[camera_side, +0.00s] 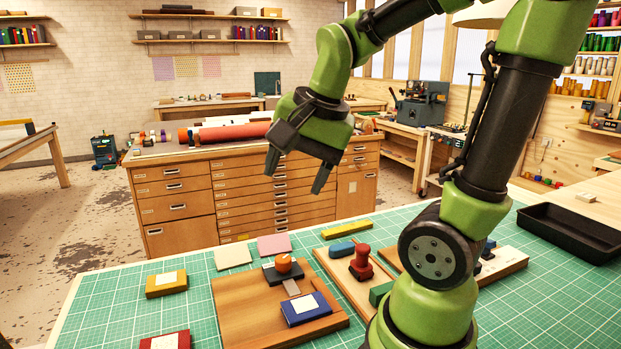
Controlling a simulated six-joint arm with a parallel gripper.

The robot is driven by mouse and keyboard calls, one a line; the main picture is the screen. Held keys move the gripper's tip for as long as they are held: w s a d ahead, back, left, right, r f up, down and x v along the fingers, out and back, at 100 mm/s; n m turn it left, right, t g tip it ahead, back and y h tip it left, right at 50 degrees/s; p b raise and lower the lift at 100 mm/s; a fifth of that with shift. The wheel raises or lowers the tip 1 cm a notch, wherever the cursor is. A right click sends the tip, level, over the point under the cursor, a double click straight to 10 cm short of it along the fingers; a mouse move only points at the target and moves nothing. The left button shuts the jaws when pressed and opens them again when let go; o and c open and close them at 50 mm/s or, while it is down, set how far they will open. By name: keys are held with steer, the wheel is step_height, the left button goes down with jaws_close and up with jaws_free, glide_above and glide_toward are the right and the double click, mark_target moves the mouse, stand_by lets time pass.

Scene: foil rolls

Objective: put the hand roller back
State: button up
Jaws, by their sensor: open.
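My gripper (297,171) is open and empty, its fingers pointing down, high above the back of the worktable. I cannot tell for sure which item is the hand roller. An orange-topped piece (284,264) on a dark base, with a flat grey strip in front, is at the back of the left wooden board (240,307). A rounded blue piece (341,249) and a red knobbed piece (361,263) are on the middle wooden board (335,266). My arm hides part of the boards on the right.
A blue block (305,309) with a white label is on the left board. Around it on the green mat (115,300) are yellow blocks (166,284), a red block (166,341) and two pale cards (232,257). A black tray (569,232) stands at right.

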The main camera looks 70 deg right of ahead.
steer(key=s+a+r+n+t+y, duration=0.2)
steer(key=s+a+n, duration=0.3)
steer(key=a+n, duration=0.3)
steer(key=n, duration=0.3)
steer(key=shift+t+y, duration=0.3)
steer(key=shift+t, duration=0.1)
steer(key=shift+a, duration=0.1)
